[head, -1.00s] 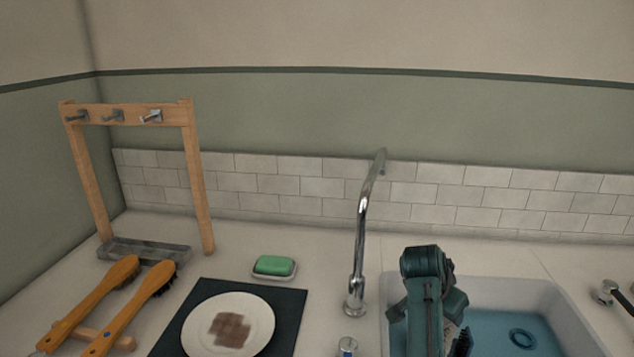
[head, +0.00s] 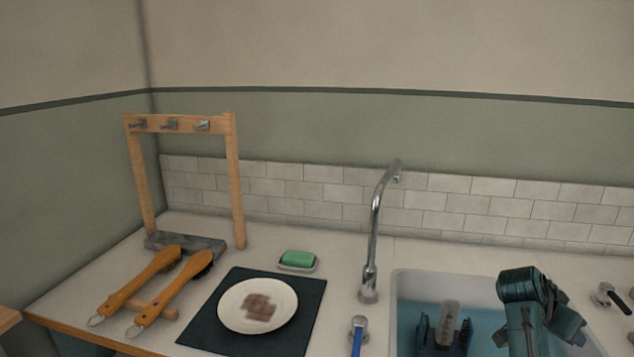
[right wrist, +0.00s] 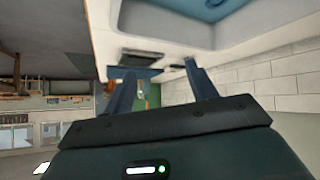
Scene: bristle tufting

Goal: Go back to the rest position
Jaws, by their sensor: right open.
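My right arm (head: 530,310) stands in front of the right part of the sink in the head view; its fingertips cannot be made out there. In the right wrist view my right gripper (right wrist: 160,90) has its two dark fingers apart with nothing between them. My left gripper is not in view. Two wooden brushes (head: 146,280) (head: 178,290) lie on a small wooden rest at the left. A white plate (head: 232,308) with a brown stain lies on a dark mat (head: 308,310).
A wooden rack (head: 238,190) with three empty hooks stands behind the brushes. Green soap (head: 298,258) sits in a dish. A chrome faucet (head: 374,235) rises beside the sink (head: 398,300).

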